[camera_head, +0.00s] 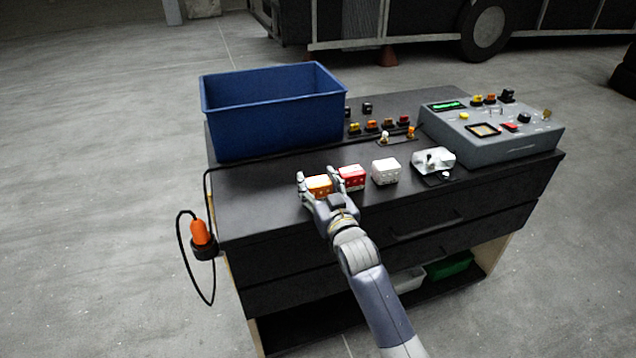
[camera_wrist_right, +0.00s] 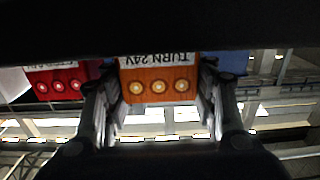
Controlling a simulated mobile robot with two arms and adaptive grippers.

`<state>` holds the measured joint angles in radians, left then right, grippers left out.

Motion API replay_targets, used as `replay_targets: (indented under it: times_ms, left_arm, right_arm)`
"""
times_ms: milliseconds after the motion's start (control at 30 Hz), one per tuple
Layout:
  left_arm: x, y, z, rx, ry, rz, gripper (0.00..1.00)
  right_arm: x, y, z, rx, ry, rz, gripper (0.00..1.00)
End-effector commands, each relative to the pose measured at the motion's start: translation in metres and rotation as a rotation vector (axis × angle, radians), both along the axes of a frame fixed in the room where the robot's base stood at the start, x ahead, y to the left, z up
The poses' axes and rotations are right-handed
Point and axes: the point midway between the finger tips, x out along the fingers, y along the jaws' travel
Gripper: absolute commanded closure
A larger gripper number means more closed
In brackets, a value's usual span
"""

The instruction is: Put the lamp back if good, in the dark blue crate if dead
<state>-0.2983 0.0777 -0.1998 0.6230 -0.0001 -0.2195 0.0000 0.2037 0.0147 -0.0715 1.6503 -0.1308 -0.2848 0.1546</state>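The orange lamp (camera_head: 319,185), a small block marked TURN 24V, is at the bench's front edge. My right gripper (camera_head: 318,180) has its fingers along both sides of it. In the right wrist view, the orange lamp (camera_wrist_right: 158,82) fills the gap between the fingers, so the gripper looks shut on it. Whether it is lifted off the bench I cannot tell. The dark blue crate (camera_head: 275,125) stands at the back left of the bench; its visible inside looks empty. My left gripper is not in view.
A red lamp (camera_head: 352,178) is close beside the right finger, then a white lamp (camera_head: 386,171) and a clear fixture (camera_head: 434,160). A grey test box (camera_head: 490,130) with a green display stands at right. Small coloured parts lie behind. An orange plug (camera_head: 199,232) hangs at left.

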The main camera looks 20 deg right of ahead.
Motion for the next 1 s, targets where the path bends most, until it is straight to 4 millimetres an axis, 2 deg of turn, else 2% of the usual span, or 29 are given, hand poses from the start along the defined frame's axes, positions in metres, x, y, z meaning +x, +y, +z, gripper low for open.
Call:
replay_targets:
  times_ms: [467, 667, 1000]
  left_arm:
    - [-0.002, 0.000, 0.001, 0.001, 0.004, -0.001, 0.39]
    - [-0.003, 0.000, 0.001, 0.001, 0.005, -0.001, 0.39]
    - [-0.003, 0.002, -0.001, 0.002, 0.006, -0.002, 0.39]
  right_arm:
    - [-0.002, 0.000, 0.003, 0.000, 0.001, 0.000, 0.39]
    - [-0.028, -0.001, 0.001, 0.000, 0.002, 0.000, 0.39]
    - [-0.092, -0.003, 0.002, 0.000, 0.002, 0.000, 0.39]
